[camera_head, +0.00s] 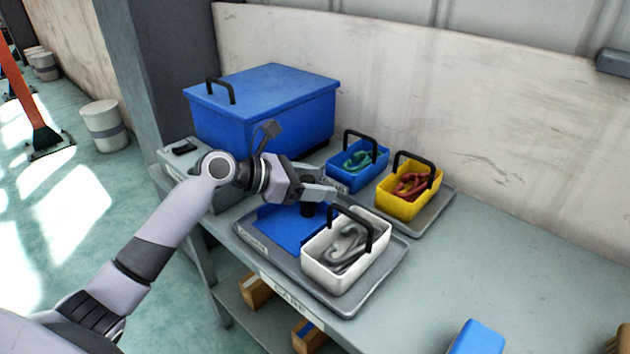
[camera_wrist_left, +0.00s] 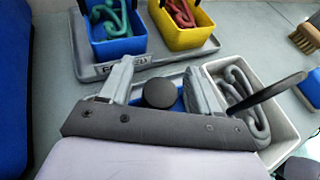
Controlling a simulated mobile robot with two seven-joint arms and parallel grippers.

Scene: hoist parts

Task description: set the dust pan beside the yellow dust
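The blue dust pan (camera_head: 284,228) lies on the grey front tray (camera_head: 247,242), left of the white bin (camera_head: 318,275). Its dark upright handle (camera_head: 307,210) rises under my left gripper (camera_head: 318,192). In the left wrist view the handle's round black end (camera_wrist_left: 160,93) sits between the two fingers of my left gripper (camera_wrist_left: 160,88). The fingers are apart, with a gap visible on each side of the handle. The blue pan is mostly hidden there. I make out no yellow dust; the yellow thing in view is a bin (camera_head: 398,204) with red hooks. My right gripper is not in view.
A blue bin (camera_head: 345,180) with green hooks shares the back tray (camera_head: 432,212) with the yellow bin. A large lidded blue box (camera_head: 262,110) stands at the back left. A blue object (camera_head: 478,338) lies at front right.

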